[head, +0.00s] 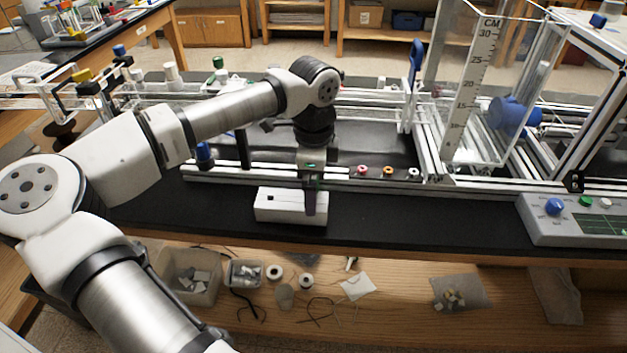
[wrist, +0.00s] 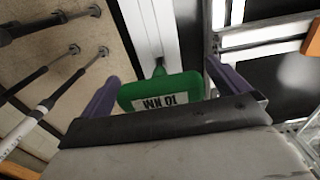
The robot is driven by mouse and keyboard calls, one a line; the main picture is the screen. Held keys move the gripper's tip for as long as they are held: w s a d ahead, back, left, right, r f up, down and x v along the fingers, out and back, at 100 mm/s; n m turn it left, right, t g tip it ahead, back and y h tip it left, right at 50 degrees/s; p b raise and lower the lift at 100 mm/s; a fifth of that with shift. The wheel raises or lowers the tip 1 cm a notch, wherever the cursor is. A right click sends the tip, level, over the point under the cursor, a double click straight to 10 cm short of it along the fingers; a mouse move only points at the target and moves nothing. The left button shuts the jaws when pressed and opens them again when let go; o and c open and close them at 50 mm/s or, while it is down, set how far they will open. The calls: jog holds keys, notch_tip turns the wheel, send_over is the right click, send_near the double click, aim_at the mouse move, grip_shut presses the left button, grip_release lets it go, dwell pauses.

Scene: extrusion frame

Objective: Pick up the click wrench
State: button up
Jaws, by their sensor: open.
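The click wrench (wrist: 162,88) shows in the wrist view as a green body with a white label reading "10 NM" and a short green neck at its far end. It lies between the two purple fingers of my gripper (wrist: 163,82), which are open with one on each side. The near part of the wrench is hidden behind the gripper's edge. In the head view my gripper (head: 311,196) points down at the white block (head: 275,207) on the black bench top. Only small green bits show there, and the wrench is mostly hidden by the gripper.
An aluminium extrusion frame (head: 230,172) runs behind the block, with small coloured knobs on its rail. A clear tank with a CM scale (head: 472,90) and a grey control box (head: 570,222) stand at the right. Bins and loose parts lie on the shelf below.

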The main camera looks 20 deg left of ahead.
jog(key=shift+f, duration=0.35)
jog(key=c, duration=1)
jog(key=shift+r, duration=0.15)
notch_tip(320, 180, up, 10)
jog(key=p, duration=0.4)
jog(key=o, duration=0.3)
jog(key=c, duration=0.5)
notch_tip(320, 180, up, 6)
jog(key=p, duration=0.2)
jog(key=shift+r+p, duration=0.2)
jog(key=shift+p, duration=0.15)
